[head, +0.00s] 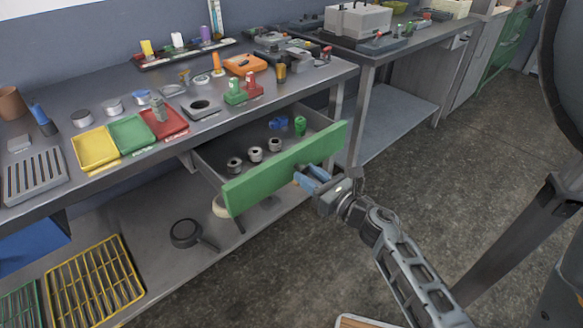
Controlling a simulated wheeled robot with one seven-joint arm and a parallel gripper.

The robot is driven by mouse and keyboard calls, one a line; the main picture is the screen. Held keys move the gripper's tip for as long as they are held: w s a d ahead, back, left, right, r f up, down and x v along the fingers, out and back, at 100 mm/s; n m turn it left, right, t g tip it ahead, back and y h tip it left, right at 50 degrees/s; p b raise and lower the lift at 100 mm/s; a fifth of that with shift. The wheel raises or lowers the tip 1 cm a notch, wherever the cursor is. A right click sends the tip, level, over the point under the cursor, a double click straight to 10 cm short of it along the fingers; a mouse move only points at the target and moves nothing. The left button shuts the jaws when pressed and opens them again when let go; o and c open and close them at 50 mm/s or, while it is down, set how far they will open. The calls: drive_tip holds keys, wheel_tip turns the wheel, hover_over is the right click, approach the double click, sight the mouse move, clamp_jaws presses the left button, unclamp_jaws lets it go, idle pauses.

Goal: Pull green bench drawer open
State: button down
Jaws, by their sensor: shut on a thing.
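The green-fronted bench drawer (283,172) hangs under the right end of the grey workbench (170,146). It stands pulled out, so its inside shows. Several grey metal parts, a green piece (300,125) and a blue piece (278,123) sit in it. My gripper (301,178) is at the front face of the drawer, right of its middle. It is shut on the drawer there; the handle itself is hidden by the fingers. My arm reaches in from the lower right.
A dark pan (186,233) lies on the lower shelf under the bench, near a yellow rack (95,279). Yellow, green and red trays stand on the bench top. A second bench (392,48) is at the back. The concrete floor (440,180) right of the drawer is clear.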

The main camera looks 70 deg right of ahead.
drive_tip(key=shift+b+v, duration=0.8)
drive_tip(key=shift+v, duration=1.85)
drive_tip(key=c, duration=0.7)
unclamp_jaws()
drive_tip(key=shift+c, duration=0.2)
drive_tip(key=b+v, duration=0.2)
drive_tip(key=v, duration=0.6)
drive_tip(key=shift+w, duration=0.15)
